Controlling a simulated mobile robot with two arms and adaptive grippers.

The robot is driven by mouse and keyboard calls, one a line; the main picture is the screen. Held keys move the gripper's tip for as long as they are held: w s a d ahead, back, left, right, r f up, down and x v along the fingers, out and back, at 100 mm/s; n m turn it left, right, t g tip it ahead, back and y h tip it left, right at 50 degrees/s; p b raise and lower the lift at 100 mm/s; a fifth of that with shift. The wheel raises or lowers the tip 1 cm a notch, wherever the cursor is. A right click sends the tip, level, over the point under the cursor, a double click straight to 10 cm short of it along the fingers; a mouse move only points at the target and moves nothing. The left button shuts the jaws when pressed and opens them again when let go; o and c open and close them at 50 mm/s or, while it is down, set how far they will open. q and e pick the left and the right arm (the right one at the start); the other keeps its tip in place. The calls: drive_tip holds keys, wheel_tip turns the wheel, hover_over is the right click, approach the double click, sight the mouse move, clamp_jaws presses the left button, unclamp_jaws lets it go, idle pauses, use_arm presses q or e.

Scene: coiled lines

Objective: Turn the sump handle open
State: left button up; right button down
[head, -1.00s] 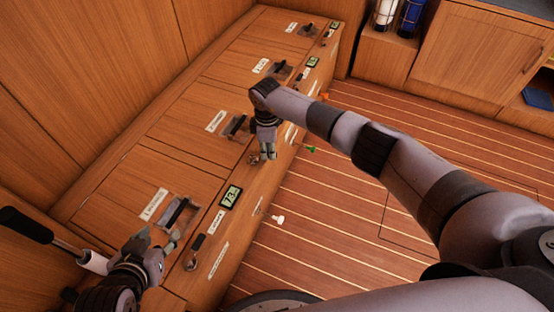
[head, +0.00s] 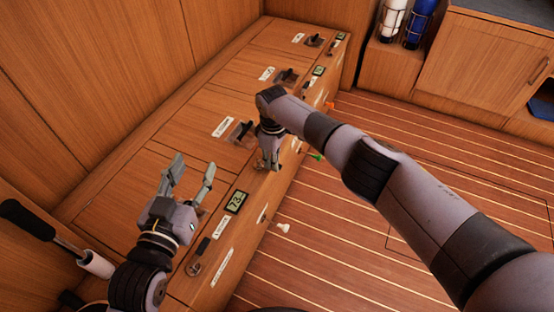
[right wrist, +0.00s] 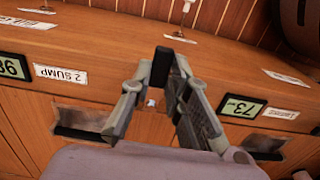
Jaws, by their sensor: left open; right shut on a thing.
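The black sump handle (right wrist: 162,66) shows between the fingers of my right gripper (right wrist: 155,88) in the right wrist view, beside the "2 SUMP" label (right wrist: 66,76). It points away from the panel's near edge in that view. My right gripper is shut on it; the fingers hide part of it. In the head view my right gripper (head: 270,163) points down at the front edge of the wooden bench, and the handle is mostly hidden there. My left gripper (head: 189,180) is open and empty above the nearest lid.
A display reading 73 (head: 236,202) and another black handle (head: 204,243) sit on the near panel. Several lids with recessed latches (head: 242,131) line the bench top. A lever with a black grip (head: 27,219) stands at left. Small pegs jut from the bench front over clear floor.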

drive_tip(key=c, duration=1.5)
unclamp_jaws()
wheel_tip(320, 180, up, 12)
